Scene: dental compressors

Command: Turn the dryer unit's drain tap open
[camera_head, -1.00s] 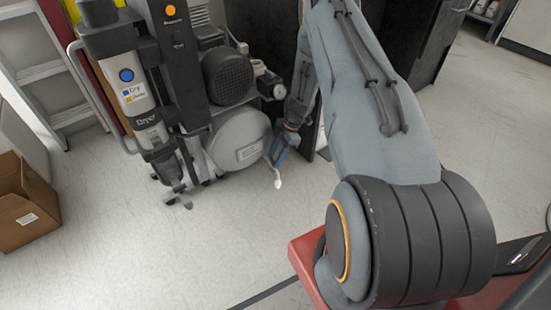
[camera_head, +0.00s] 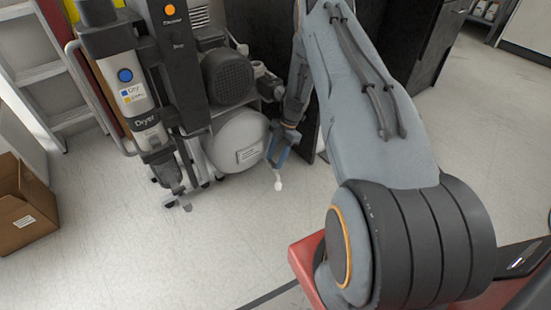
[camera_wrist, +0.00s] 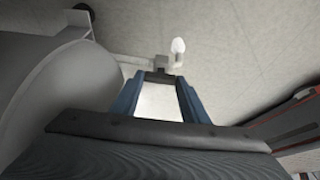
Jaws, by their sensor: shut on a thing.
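The dryer unit (camera_head: 146,137) is a pale and dark upright cylinder marked "Dryer", at the left of the compressor in the head view. A small grey fitting (camera_head: 186,203) shows low under its bowl. A small tap with a rounded white handle (camera_wrist: 179,46) sits at the end of a thin pipe beside the tank; its white end also shows in the head view (camera_head: 278,186). My gripper (camera_wrist: 160,76), with blue fingers, is shut on the near part of this tap. The exact contact is small and partly hidden. In the head view my gripper (camera_head: 276,162) is right of the tank.
The rounded grey tank (camera_head: 225,148) is close on the left of my gripper. A dark cabinet (camera_head: 355,35) stands behind my arm. An open cardboard box (camera_head: 25,215) and a ladder (camera_head: 45,72) are at the left. The floor in front is clear.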

